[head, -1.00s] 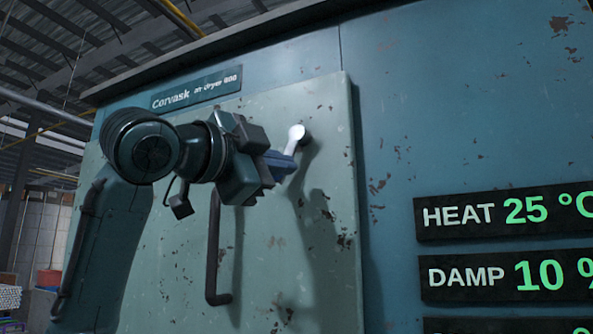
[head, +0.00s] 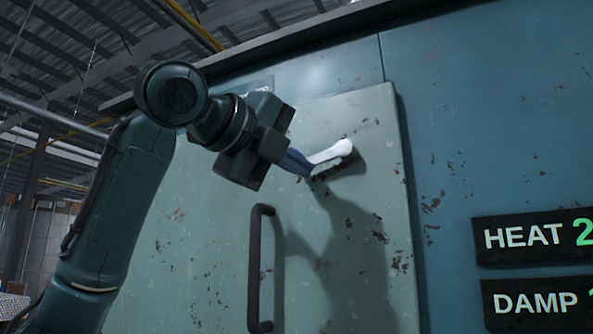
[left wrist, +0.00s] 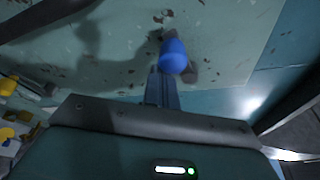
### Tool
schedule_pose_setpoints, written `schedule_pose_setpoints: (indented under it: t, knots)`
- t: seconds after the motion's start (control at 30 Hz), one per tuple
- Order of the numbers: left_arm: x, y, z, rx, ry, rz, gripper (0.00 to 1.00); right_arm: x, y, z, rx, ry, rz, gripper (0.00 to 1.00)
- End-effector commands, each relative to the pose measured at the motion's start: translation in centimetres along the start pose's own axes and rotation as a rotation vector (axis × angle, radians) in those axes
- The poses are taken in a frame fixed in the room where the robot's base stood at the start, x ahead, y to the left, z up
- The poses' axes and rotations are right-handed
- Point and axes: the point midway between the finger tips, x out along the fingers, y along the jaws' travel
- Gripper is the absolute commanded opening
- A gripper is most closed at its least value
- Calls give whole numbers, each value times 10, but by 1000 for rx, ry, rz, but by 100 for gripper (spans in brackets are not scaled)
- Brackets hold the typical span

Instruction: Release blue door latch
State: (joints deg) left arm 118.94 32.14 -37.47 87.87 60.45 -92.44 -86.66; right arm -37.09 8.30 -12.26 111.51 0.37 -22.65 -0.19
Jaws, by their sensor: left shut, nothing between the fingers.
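The latch (head: 334,151) is at the upper part of the pale green door (head: 210,235). In the head view it shows as a short pale lever, lying nearly level and pointing left from its mount. In the left wrist view a bright blue rounded knob (left wrist: 173,57) shows just beyond my fingertips. My left gripper (head: 297,163) is shut with nothing between its fingers, its tips at the lever's left end. It also shows in the left wrist view (left wrist: 162,82). Whether the tips touch the lever I cannot tell. My right gripper is not in view.
A dark vertical pull handle (head: 254,270) stands out from the door below my left gripper. Black display panels reading HEAT (head: 530,237) and DAMP (head: 535,303) are on the blue cabinet wall at right. Metal roof beams show at upper left.

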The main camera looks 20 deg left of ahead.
Motion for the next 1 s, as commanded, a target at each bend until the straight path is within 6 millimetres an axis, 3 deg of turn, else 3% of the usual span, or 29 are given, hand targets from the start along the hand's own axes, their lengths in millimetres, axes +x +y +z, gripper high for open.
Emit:
schedule_pose_setpoints:
  t: [1.0]
  knots:
    - [-5,-12,14,-7,-8,-7,0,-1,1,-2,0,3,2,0]
